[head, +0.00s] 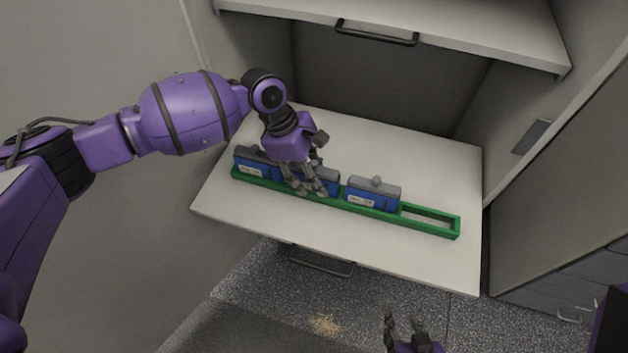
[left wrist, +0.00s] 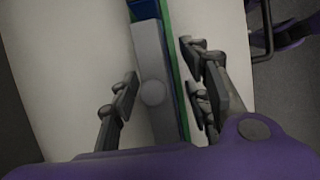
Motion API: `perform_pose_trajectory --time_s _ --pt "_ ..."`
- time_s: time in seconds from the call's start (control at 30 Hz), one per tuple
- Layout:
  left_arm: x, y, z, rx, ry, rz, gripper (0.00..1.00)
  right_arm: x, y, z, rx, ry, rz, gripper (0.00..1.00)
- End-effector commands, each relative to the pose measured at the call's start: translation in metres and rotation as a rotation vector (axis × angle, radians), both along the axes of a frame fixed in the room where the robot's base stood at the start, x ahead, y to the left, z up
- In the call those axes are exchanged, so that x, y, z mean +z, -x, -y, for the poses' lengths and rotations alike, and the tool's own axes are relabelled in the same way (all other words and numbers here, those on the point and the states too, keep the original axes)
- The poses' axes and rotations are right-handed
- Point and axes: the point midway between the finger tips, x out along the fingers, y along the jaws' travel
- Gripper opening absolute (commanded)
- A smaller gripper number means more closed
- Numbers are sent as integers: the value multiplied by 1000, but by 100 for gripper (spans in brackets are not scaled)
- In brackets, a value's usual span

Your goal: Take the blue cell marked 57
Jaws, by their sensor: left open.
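Blue cells with grey tops and white labels sit in a row in a long green holder (head: 437,227). The left cell (head: 250,168) and the right cell (head: 372,195) show clearly. A middle cell (head: 330,181) is partly hidden behind my left gripper (head: 305,187). The label numbers are too small to read, so I cannot tell which is 57. My left gripper is open over the middle of the row. In the left wrist view, a grey cell top (left wrist: 149,60) with a round knob lies between its spread fingers (left wrist: 163,88), apart from them. My right gripper (head: 404,328) is open and empty, low in front.
The holder stands on a white shelf (head: 250,215) in a cabinet. Its right end has an empty slot. An upper white shelf (head: 480,30) with a black handle overhangs the back. Grey side walls bound the space left and right.

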Motion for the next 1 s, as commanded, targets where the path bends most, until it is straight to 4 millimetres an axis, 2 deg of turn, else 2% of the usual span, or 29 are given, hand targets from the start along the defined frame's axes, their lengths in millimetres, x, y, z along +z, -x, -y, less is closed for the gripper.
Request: perform_pose_trajectory --time_s 0.23,0.57,1.0 --pt "-2 -1 1 1 1 3 42 0 0 1 -1 1 1 40" --pt "-2 0 1 1 2 2 0 0 -1 0 -1 0 1 40" --pt "0 -1 2 1 3 4 0 0 -1 0 -1 -1 1 40"
